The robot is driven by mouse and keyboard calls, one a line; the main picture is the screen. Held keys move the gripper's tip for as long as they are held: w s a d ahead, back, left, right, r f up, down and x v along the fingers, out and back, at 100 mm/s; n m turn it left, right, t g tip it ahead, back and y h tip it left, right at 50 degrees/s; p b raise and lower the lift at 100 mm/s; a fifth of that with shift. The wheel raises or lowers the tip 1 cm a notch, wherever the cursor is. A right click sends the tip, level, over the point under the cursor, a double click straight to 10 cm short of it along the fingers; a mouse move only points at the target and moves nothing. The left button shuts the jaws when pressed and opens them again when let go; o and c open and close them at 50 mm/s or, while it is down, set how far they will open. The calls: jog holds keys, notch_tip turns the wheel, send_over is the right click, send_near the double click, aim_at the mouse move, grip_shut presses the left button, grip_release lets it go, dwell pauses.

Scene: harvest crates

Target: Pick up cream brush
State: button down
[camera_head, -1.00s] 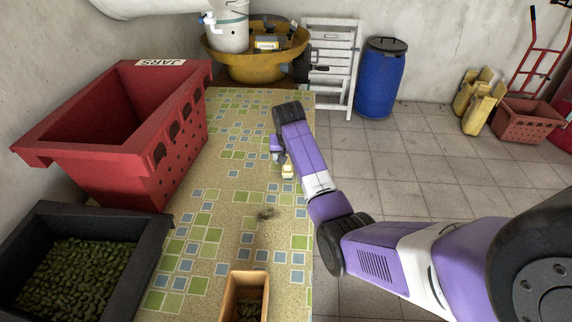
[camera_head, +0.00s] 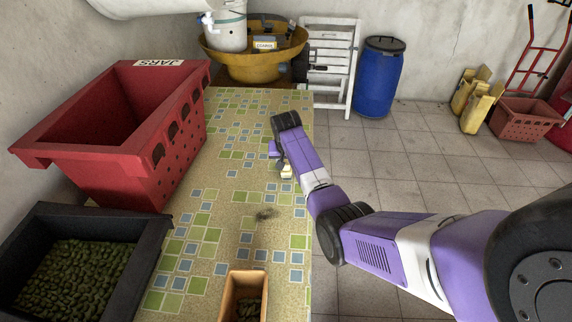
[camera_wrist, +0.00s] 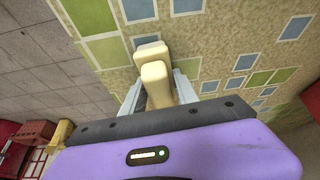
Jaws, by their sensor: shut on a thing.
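The cream brush (camera_wrist: 157,82) sits between the two grey fingers of my gripper (camera_wrist: 160,95) in the wrist view. It is pale cream with rounded ends, and its lower part is hidden by the gripper. In the head view the brush (camera_head: 287,172) shows as a small cream block under my gripper (camera_head: 282,163), over the right side of the tiled table. My gripper is shut on it. I cannot tell whether the brush touches the tabletop.
The patterned table (camera_head: 232,150) carries a red crate (camera_head: 185,140) marked JARS, a black crate (camera_head: 140,250) of green produce and a small tan box (camera_head: 231,300). A dark tuft (camera_head: 265,214) lies nearby. A yellow basin (camera_head: 250,68) stands beyond. The table's middle is mostly clear.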

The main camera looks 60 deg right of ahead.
jog(key=shift+r, duration=0.15)
notch_tip(320, 180, up, 20)
jog(key=b, duration=0.1)
dwell(0.5)
